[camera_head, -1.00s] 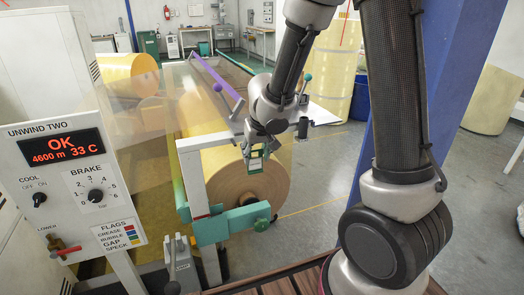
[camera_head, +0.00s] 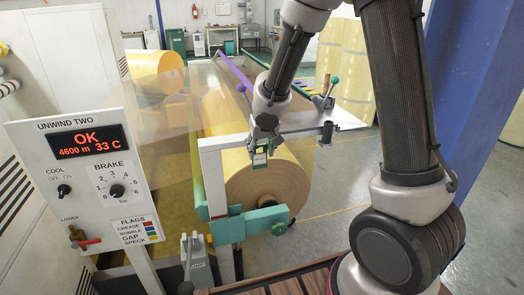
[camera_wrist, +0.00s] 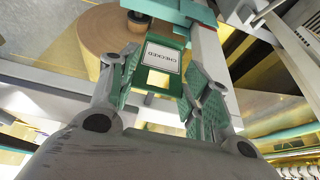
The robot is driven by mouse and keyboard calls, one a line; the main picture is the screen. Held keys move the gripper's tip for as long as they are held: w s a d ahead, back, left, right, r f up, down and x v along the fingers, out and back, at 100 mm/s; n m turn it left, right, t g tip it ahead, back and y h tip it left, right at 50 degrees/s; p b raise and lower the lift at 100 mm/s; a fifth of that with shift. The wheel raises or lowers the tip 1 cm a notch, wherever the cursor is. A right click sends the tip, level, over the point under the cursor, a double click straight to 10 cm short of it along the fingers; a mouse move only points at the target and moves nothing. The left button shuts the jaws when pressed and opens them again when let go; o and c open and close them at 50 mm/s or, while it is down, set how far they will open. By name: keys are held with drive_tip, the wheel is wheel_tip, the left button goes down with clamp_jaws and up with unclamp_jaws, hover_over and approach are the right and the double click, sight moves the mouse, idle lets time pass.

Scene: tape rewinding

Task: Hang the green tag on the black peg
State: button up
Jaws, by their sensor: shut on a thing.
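My gripper (camera_head: 263,152) is shut on the green tag (camera_head: 260,160), in front of the upper part of the yellow roll. In the wrist view the tag (camera_wrist: 163,62) sits between the fingers, with a white printed label and a pale window below it. A short black cylinder (camera_head: 327,132) stands at the front of the grey plate, right of my gripper and apart from the tag. It may be the black peg; I cannot tell for sure.
The yellow roll (camera_head: 265,187) sits behind a white post (camera_head: 214,178) and a teal bracket (camera_head: 240,226). The grey plate (camera_head: 345,117) has levers on it. The UNWIND TWO panel (camera_head: 90,180) is at left, a blue column (camera_head: 475,110) at right.

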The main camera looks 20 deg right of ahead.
drive_tip(key=shift+w+f, duration=0.2)
drive_tip(key=shift+w, duration=0.7)
drive_tip(key=shift+w+f, duration=0.25)
drive_tip(key=shift+w, duration=0.7)
drive_tip(key=shift+w+f, duration=0.2)
drive_tip(key=shift+w, duration=0.7)
drive_tip(key=o, duration=0.9)
drive_tip(key=shift+c, duration=0.2)
